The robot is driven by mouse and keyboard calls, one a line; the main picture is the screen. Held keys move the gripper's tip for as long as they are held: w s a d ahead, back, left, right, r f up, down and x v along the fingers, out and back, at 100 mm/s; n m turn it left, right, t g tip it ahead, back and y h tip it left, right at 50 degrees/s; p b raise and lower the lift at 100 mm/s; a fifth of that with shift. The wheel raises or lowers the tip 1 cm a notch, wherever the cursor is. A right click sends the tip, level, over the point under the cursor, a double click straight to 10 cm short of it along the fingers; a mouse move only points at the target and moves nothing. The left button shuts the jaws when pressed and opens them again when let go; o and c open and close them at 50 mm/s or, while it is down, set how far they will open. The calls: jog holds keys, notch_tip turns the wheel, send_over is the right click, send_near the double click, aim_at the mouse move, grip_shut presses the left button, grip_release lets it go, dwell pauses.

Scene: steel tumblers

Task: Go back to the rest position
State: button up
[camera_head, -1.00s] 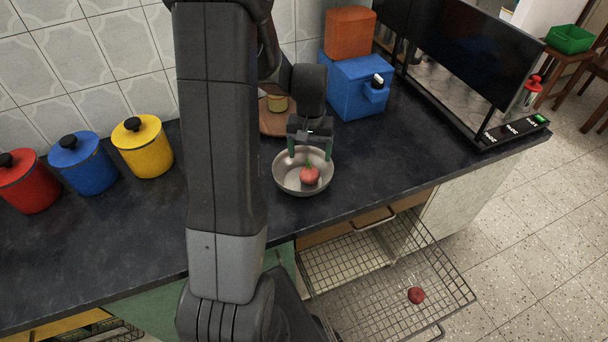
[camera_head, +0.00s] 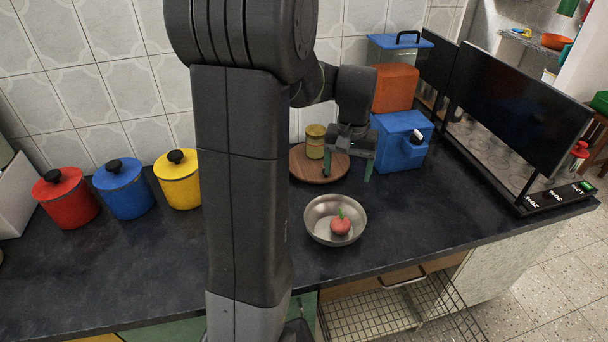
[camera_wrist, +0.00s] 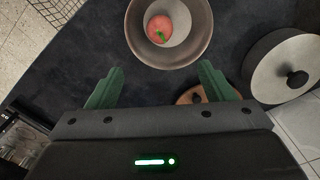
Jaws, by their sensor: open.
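My gripper (camera_head: 347,172) is open and empty, raised above the counter behind the metal bowl (camera_head: 312,221), in front of the round wooden board. Its green fingers (camera_wrist: 160,80) are spread apart in the wrist view. The bowl stands upright on the dark counter with a red, green-stemmed fruit (camera_head: 341,225) inside. The wrist view shows the bowl (camera_wrist: 133,30) and fruit (camera_wrist: 160,28) beyond the fingertips, apart from them. My arm hides part of the counter in the head view.
A yellow-green jar (camera_head: 315,143) stands on the wooden board (camera_head: 300,163). Red (camera_head: 66,198), blue (camera_head: 123,189) and yellow (camera_head: 178,181) canisters stand left. A blue box (camera_head: 396,142) is right of the gripper. A wire drawer (camera_head: 375,315) is pulled out below. A grey lidded pot (camera_wrist: 284,68) shows in the wrist view.

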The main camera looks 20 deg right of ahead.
jog(key=shift+f, duration=0.1)
notch_tip(320, 180, down, 14)
jog(key=shift+r+p, duration=0.25)
jog(key=shift+p, duration=0.4)
notch_tip(320, 180, up, 2)
jog(key=shift+r+p, duration=0.25)
jog(key=shift+p, duration=0.5)
jog(key=shift+r+p, duration=0.3)
jog(key=shift+r, duration=0.25)
jog(key=shift+f, duration=0.2)
